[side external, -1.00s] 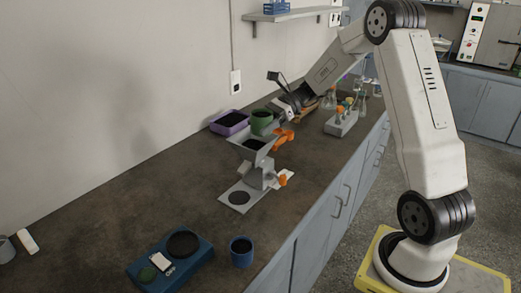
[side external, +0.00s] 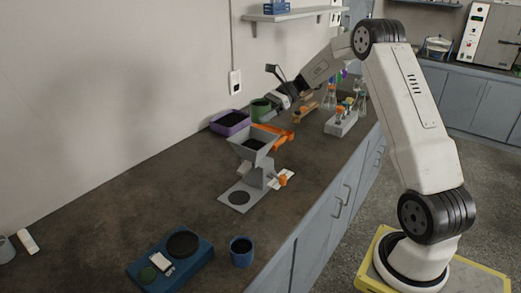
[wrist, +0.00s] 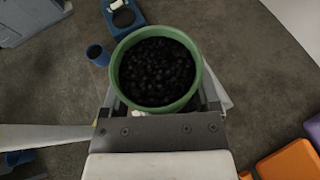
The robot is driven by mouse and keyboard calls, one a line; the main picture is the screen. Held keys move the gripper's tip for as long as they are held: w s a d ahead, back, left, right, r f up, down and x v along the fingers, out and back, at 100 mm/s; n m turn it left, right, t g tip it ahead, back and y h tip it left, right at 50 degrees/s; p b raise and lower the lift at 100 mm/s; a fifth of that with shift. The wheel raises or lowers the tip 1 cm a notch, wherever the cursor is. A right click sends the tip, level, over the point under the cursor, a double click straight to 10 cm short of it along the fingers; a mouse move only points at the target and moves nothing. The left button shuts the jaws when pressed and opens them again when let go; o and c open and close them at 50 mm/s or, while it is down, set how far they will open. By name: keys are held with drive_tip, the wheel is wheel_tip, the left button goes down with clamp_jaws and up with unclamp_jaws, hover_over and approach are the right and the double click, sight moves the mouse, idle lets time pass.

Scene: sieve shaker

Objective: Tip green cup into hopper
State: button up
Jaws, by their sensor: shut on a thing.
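The green cup (side external: 261,108) is held above the counter by my gripper (side external: 272,104), behind and a little above the hopper. In the wrist view the green cup (wrist: 117,78) is full of dark granules (wrist: 156,72), with my gripper's fingers on either side of it. The cup looks upright, with the granules inside. The grey hopper (side external: 247,147) is a square funnel with dark material inside, on a stand with an orange knob. The cup hides most of the hopper in the wrist view.
A purple tray (side external: 229,123) with dark contents stands close behind the hopper. A rack of flasks (side external: 341,122) is to the right. A blue scale (side external: 172,262) and blue cup (side external: 241,252) stand at the front. The counter's left middle is clear.

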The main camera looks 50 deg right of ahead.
drive_tip(key=w+d+f+h, duration=0.2)
drive_tip(key=d+f+h, duration=0.1)
drive_tip(key=shift+d+n+g, duration=0.15)
drive_tip(key=shift+n+g, duration=0.25)
drive_tip(key=shift+w+d+h, duration=0.1)
drive_tip(key=shift+h, duration=0.4)
drive_tip(key=shift+d+n+h, duration=0.15)
drive_tip(key=shift+n+h, duration=0.15)
drive_tip(key=shift+h, duration=0.4)
drive_tip(key=shift+d+r+h, duration=0.1)
drive_tip(key=shift+r+h, duration=0.15)
drive_tip(key=shift+h, duration=0.4)
drive_tip(key=shift+r+h, duration=0.25)
drive_tip(key=shift+h, duration=0.4)
drive_tip(key=shift+n, duration=0.3)
drive_tip(key=shift+r+h, duration=0.25)
drive_tip(key=shift+h, duration=0.35)
